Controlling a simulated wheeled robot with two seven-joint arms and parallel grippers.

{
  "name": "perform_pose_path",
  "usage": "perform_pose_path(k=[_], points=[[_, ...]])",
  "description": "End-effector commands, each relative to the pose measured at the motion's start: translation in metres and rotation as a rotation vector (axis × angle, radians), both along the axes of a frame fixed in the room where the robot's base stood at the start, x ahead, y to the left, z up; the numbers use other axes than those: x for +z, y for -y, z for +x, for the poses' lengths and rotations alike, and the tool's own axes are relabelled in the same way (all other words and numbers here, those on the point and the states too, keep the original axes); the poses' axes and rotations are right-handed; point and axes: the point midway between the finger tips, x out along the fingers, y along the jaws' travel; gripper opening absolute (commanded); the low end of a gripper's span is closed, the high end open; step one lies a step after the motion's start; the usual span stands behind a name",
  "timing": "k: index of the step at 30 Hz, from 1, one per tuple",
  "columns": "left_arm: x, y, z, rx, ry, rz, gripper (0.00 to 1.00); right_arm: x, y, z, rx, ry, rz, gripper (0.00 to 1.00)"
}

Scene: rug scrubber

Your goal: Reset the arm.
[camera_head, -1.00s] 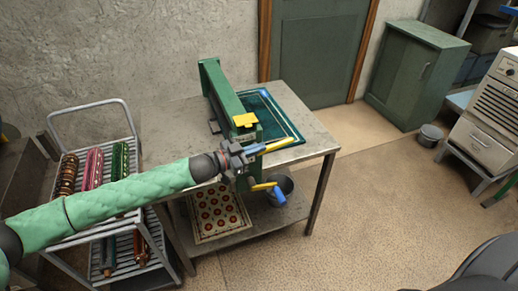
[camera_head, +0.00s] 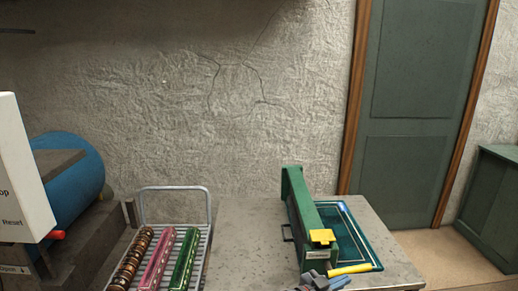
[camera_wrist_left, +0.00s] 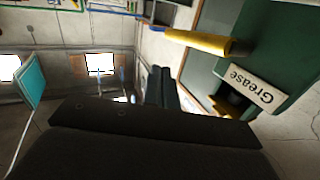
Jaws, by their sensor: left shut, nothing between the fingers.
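My left gripper (camera_head: 338,284) is at the bottom edge of the head view, partly cut off, just below and in front of a yellow bar (camera_head: 350,269). Its dark fingers (camera_wrist_left: 165,84) look shut and empty in the left wrist view. The yellow bar also shows there (camera_wrist_left: 198,42), above and right of the fingertips; I cannot tell if they touch. The machine's "Grease" label (camera_wrist_left: 252,88) shows in the left wrist view. My right gripper is out of view.
The machine stands on a grey table (camera_head: 246,238) beside a teal rug (camera_head: 340,235). A trolley (camera_head: 209,225) with brown, pink and green rollers stands left. Further left are a blue cylinder (camera_head: 75,170) and a white box (camera_head: 22,175) marked "Reset". A green cabinet (camera_head: 490,200) stands right.

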Motion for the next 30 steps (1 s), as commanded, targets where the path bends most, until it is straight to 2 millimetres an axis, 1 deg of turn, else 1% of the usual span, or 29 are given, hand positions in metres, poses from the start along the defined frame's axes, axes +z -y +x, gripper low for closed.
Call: perform_pose_path(k=[3,8,14,17,23,26,30], points=[[-0.002,-0.009,-0.007,0.068,-0.040,0.003,0.00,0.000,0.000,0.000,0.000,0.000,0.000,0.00],[-0.008,-0.029,-0.012,0.165,-0.093,0.026,0.00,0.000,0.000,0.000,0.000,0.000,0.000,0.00],[-0.022,-0.065,-0.019,0.286,-0.174,0.070,0.00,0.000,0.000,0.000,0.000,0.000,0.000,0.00],[-0.032,-0.086,-0.023,0.345,-0.221,0.098,0.00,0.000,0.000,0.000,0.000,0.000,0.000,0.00],[-0.058,-0.136,-0.038,0.462,-0.323,0.171,0.00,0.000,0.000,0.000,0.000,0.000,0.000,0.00],[-0.073,-0.164,-0.049,0.517,-0.380,0.213,0.00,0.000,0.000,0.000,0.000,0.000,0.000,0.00],[-0.096,-0.205,-0.069,0.589,-0.468,0.279,0.00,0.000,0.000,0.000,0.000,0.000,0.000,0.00]])
